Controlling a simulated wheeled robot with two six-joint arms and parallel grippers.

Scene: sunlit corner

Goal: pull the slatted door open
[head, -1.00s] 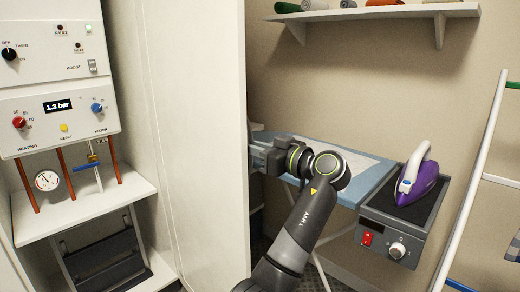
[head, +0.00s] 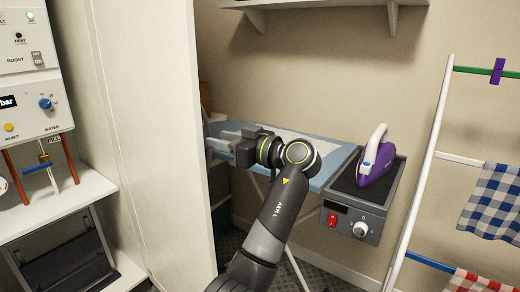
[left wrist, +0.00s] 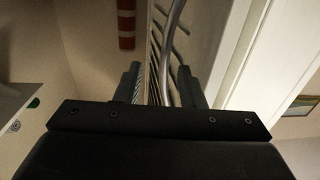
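The slatted door (head: 150,130) is a tall white panel seen from its plain side in the head view, standing left of my left gripper (head: 222,147). Its slats do not show there. In the left wrist view a curved silver handle (left wrist: 175,45) runs down between the two fingers of my left gripper (left wrist: 161,88), with thin slats close beside it. The fingers stand apart, with gaps beside the handle, so the gripper is open around it. Whether a finger touches it I cannot tell. My right gripper is not in view.
An ironing board (head: 325,165) stands behind my left arm. A purple iron (head: 378,160) rests on a grey box unit (head: 345,200) to the right. A white drying rack (head: 425,165) holds checked cloths. A boiler panel (head: 35,85) is at left, a shelf (head: 330,3) above.

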